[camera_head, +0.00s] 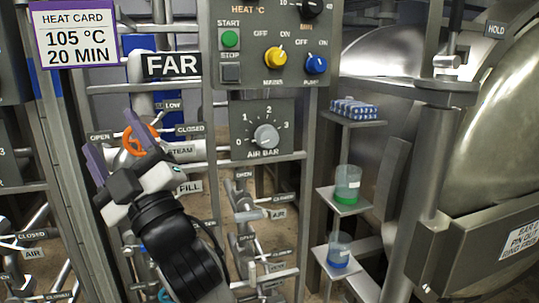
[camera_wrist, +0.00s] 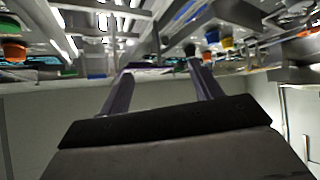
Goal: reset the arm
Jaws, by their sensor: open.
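My arm reaches up from the bottom of the head view, in front of the left part of the valve panel. My gripper (camera_head: 120,145) is open, its two purple fingers spread and pointing up. It overlaps an orange handwheel (camera_head: 136,138) on the steam line in the picture; I cannot tell whether they touch. In the wrist view the open fingers (camera_wrist: 160,88) have no object visible between them. The wrist view looks tilted, with lights, beams and blurred coloured containers beyond the fingertips.
The control box (camera_head: 266,45) with start button and knobs stands right of my gripper, above the air bar dial (camera_head: 265,136). Several labelled valves and pipes fill the lower panel. Small shelves hold a blue-white pack (camera_head: 354,109), a green cup (camera_head: 347,184) and a blue cup (camera_head: 339,250) beside the steel vessel (camera_head: 490,120).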

